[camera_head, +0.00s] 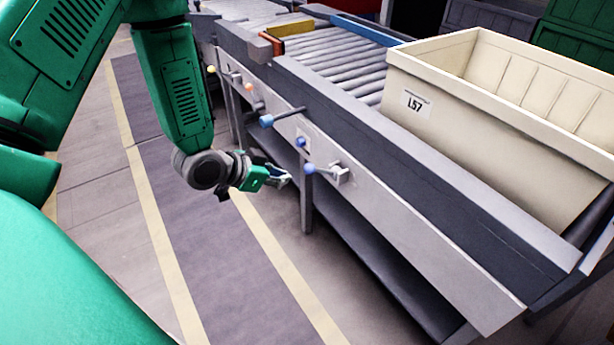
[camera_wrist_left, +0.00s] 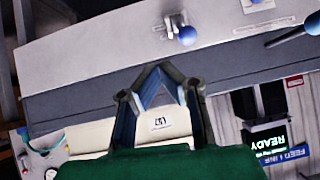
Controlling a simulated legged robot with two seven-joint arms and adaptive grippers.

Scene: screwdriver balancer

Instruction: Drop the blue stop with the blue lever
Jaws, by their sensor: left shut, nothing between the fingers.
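The blue stop (camera_head: 366,30) is a blue bar standing across the rollers, just behind the cream crate. Along the conveyor's side rail are several knobbed levers. Blue ones are a knob with a rod (camera_head: 266,120), a small ball (camera_head: 300,142) and a paler ball on a rod (camera_head: 309,168) by a bracket. I cannot tell which is the stop's lever. My left gripper (camera_head: 284,179) is shut and empty, low beside the rail, left of the pale ball. In the left wrist view its fingertips (camera_wrist_left: 160,72) meet, apart from a blue ball (camera_wrist_left: 187,35) and a dark blue knob (camera_wrist_left: 312,24).
The cream crate (camera_head: 420,75) labelled L57 stands on the near conveyor. A yellow stop (camera_head: 290,28) and yellow and orange knobs (camera_head: 249,87) are farther along. The grey side rail (camera_head: 400,215) is close to my left gripper. The striped floor lane (camera_head: 200,245) is clear.

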